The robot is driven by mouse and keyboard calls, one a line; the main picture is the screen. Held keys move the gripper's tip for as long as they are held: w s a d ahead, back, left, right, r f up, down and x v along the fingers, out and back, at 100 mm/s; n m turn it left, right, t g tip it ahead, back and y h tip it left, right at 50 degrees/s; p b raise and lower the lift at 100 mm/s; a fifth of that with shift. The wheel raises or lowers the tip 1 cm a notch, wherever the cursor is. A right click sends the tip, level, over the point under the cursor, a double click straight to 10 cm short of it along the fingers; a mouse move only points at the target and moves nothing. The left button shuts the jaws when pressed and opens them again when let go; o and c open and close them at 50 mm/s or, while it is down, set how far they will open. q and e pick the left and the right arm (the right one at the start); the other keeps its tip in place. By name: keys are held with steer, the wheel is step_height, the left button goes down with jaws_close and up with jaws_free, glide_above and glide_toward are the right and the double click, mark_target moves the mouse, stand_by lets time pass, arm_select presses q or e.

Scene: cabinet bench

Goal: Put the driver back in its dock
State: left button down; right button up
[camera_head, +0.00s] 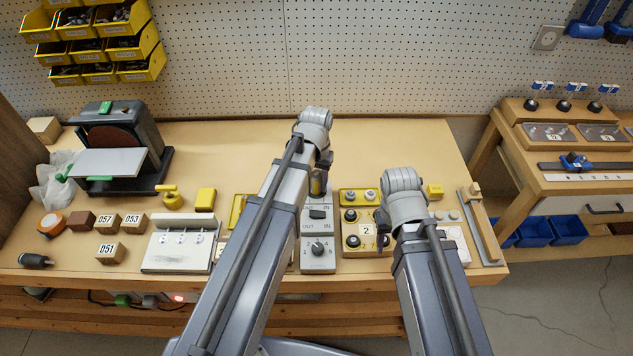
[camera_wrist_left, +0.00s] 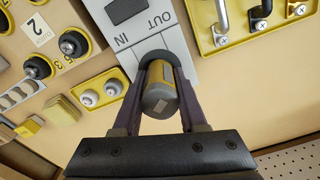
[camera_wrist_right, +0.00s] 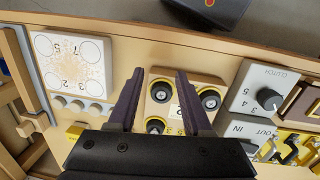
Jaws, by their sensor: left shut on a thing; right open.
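The driver, a grey and yellow cylinder (camera_wrist_left: 163,98), is between the fingers of my left gripper (camera_wrist_left: 160,75), which is shut on it. In the head view the driver (camera_head: 318,184) shows just below the left wrist, at the back end of a grey block. This grey block with IN and OUT marks (camera_head: 318,228) appears to be its dock; its switch plate (camera_wrist_left: 130,22) lies beyond the driver in the left wrist view. A dark ring surrounds the driver's far end; I cannot tell how deep it sits.
A CLUTCH knob block (camera_head: 318,251) stands in front of the switch. A white panel with several buttons (camera_wrist_right: 72,65) lies beside panel 2. Hooks on a yellow plate (camera_wrist_left: 262,22) flank the grey block. A sander (camera_head: 120,150) and numbered wooden blocks (camera_head: 107,222) stand at the left.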

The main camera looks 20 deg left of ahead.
mark_target(316, 174)
arm_select(q)
steer(key=shift+f, duration=0.15)
arm_select(e)
steer(key=shift+f, duration=0.15)
arm_select(q)
steer(key=shift+c, duration=0.7)
jaws_free()
step_height(316, 174, up, 7)
steer(key=p, duration=0.7)
arm_select(e)
step_height(316, 174, up, 7)
